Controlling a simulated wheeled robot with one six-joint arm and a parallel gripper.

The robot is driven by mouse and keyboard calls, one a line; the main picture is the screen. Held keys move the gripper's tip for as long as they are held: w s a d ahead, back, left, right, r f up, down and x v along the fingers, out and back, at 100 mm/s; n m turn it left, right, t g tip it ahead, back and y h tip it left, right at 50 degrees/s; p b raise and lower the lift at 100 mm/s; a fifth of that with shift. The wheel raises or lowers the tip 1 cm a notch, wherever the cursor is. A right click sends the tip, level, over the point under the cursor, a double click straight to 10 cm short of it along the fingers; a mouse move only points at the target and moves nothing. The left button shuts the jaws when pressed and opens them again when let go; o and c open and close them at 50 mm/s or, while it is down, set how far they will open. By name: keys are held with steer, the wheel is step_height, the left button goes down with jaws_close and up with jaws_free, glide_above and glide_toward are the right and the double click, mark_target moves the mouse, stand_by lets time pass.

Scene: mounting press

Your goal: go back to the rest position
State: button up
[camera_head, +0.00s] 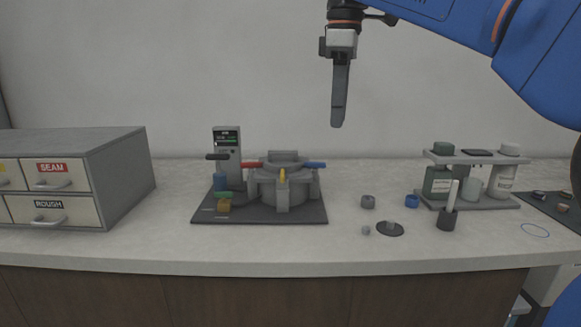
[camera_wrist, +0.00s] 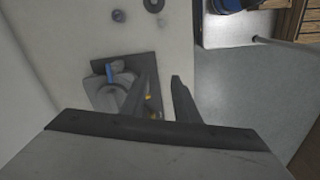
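My gripper (camera_head: 339,122) hangs high above the counter in the head view, to the right of the mounting press and well clear of it. In the wrist view my gripper (camera_wrist: 160,85) shows two dark fingers standing apart with nothing between them. The mounting press (camera_head: 283,184) stands on a dark base plate, with a red handle to the left, a blue one to the right and a yellow one in front. Part of the press also shows in the wrist view (camera_wrist: 118,88), partly hidden behind a finger.
A drawer cabinet (camera_head: 110,175) stands at the left. A rack (camera_head: 472,158) with bottles and cups stands at the right. The air around my gripper is free.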

steer(key=s+d+f+m+t, duration=0.1)
steer(key=s+d+f+m, duration=0.4)
steer(key=f, duration=0.7)
steer(key=s+d+f+m+t, duration=0.2)
steer(key=s+d+f+m, duration=0.3)
steer(key=s+f, duration=0.5)
steer(key=s+d+f+m+t, duration=0.1)
steer(key=s+d+f+m, duration=0.3)
steer(key=f, duration=1.2)
steer(key=s+d, duration=0.3)
steer(key=d, duration=0.2)
steer(key=shift+s+m, duration=0.2)
steer(key=shift+m, duration=0.2)
steer(key=shift+d, duration=0.1)
